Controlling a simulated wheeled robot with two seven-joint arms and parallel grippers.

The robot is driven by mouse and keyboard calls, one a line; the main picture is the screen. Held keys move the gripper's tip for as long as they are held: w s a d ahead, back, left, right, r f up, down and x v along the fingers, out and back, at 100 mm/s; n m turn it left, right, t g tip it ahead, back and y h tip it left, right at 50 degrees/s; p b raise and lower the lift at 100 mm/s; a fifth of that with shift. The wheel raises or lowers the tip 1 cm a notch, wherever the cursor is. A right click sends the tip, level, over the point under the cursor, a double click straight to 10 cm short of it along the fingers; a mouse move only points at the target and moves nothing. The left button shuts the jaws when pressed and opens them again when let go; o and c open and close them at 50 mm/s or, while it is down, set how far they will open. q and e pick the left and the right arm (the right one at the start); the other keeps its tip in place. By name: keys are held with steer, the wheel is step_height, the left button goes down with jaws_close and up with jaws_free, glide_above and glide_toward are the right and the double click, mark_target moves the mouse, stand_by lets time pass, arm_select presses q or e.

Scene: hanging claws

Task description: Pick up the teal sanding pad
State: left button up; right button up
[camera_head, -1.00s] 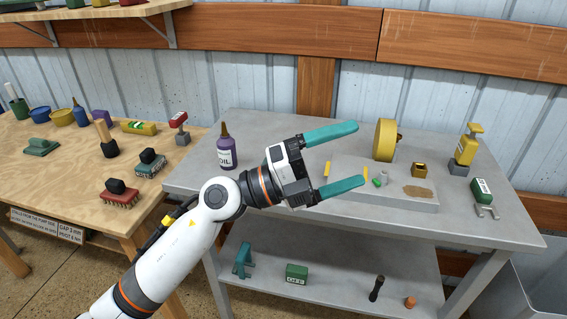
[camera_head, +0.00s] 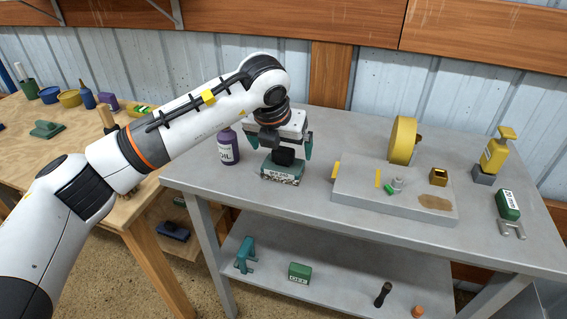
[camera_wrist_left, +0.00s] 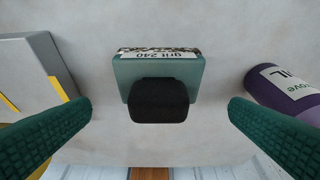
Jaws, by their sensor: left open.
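The teal sanding pad (camera_head: 283,174) stands on the grey metal table, with a black knob on top and a label along its side. In the left wrist view the pad (camera_wrist_left: 122,82) is near the middle, its label reads "grit 240", and its black knob points toward the camera. My left gripper (camera_head: 280,147) is above the pad, pointing down, open. Its two green fingers (camera_wrist_left: 159,105) show to either side of the knob, with clear gaps and no visible contact. My right gripper is not in view.
A purple oil bottle (camera_head: 228,148) stands close to the left of the pad. The table front (camera_head: 320,222) is clear. A wooden bench (camera_head: 75,150) is at left.

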mark_target(284, 159)
arm_select(q)
steer(key=shift+w+d+f, duration=0.15)
steer(key=shift+w+f, duration=0.05)
steer(key=shift+f, duration=0.35)
steer(key=p+x, duration=0.1)
steer(key=x, duration=0.3)
steer(key=shift+f, duration=0.45)
steer(key=c, duration=1.1)
steer(key=shift+o, duration=0.2)
step_height(284, 159, up, 9)
steer(key=shift+r+b, duration=0.1)
steer(key=shift+b, duration=0.35)
steer(key=shift+r+m, duration=0.25)
steer(key=shift+m, duration=0.05)
steer(key=s+a+f+m+g+p, duration=0.2)
steer(key=s+a+m, duration=0.7)
steer(key=m, duration=0.7)
steer(key=s+a+f+m+g+y+p, duration=0.1)
steer(key=s+a+f+m+g+p, duration=0.2)
steer(key=s+a+m+g, duration=0.4)
steer(key=s+a+m+p, duration=0.1)
steer(key=s+a+m, duration=0.2)
steer(key=m, duration=0.5)
steer(key=shift+s+f+m, duration=0.25)
steer(key=shift+s+m, duration=0.15)
steer(key=shift+s, duration=0.25)
